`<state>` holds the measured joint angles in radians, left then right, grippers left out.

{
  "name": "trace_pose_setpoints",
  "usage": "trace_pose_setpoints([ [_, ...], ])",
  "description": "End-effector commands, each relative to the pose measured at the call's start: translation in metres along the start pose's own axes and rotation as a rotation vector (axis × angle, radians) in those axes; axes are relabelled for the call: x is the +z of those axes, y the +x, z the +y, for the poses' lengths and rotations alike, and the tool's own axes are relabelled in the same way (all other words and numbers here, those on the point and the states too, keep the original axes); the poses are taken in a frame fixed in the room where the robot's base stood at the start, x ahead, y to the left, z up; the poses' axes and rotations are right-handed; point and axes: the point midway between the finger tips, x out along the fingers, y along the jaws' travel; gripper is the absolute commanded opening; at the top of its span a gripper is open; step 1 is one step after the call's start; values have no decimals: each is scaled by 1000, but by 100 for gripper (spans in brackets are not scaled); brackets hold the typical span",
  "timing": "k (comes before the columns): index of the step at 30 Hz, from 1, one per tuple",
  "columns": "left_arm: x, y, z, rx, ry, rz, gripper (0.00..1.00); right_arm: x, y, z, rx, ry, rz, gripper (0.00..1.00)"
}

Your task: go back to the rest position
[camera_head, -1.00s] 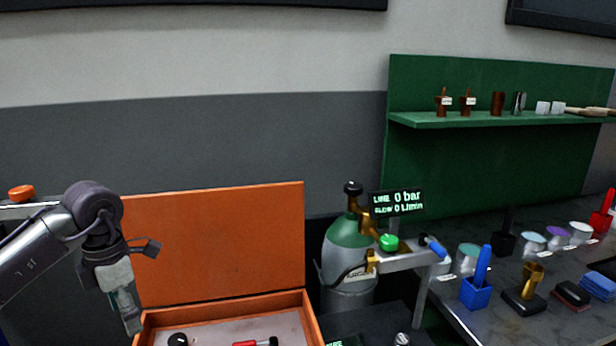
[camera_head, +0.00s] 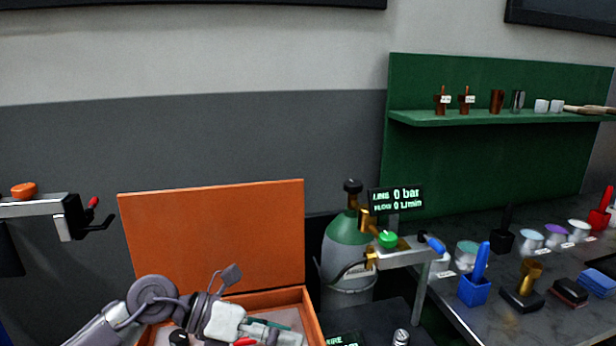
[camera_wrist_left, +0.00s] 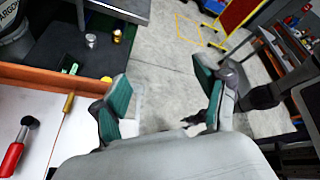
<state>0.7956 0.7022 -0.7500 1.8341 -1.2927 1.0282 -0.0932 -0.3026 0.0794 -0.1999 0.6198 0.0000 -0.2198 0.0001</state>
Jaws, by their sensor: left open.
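My left gripper (camera_head: 275,331) is low in the head view, in front of the open orange case (camera_head: 215,235) and over its right part. In the left wrist view its two green-padded fingers (camera_wrist_left: 160,105) are spread apart with nothing between them, and the floor shows beyond.
A red-handled tool (camera_wrist_left: 13,155) lies in the case.

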Motion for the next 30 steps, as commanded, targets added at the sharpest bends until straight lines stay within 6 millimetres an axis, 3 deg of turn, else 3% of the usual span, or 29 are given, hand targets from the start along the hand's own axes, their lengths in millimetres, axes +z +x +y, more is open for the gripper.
trace_pose_setpoints([
  [1,9,13,-21,-101,-67,-130,74,0,0,0,0,0,-1,48],
  [3,30,17,-43,-217,-177,-320,74,0,0,0,0,0,-1,48],
  [7,60,-2,-56,-381,-441,-668,74,0,0,0,0,0,-1,48],
  [11,68,-39,-32,-473,-774,-1004,74,0,0,0,0,0,-1,48],
  [14,49,-67,6,-486,-1065,-1243,74,0,0,0,0,0,0,48],
  [17,5,-88,49,-445,-1380,-1459,74,-1,0,1,1,0,0,48],
  [21,-90,-98,94,-295,-1835,-1700,74,-2,0,1,1,0,1,48],
  [24,-162,-95,103,-144,-2123,-1808,74,-2,0,1,1,0,2,48],
  [27,-222,-89,99,12,-2347,-1864,74,-2,0,1,1,0,2,48],
  [29,-251,-85,92,98,-2454,-1881,74,-2,0,1,1,0,2,48],
  [30,-267,-83,87,-152,2504,1878,74,-2,0,1,1,0,2,48],
])
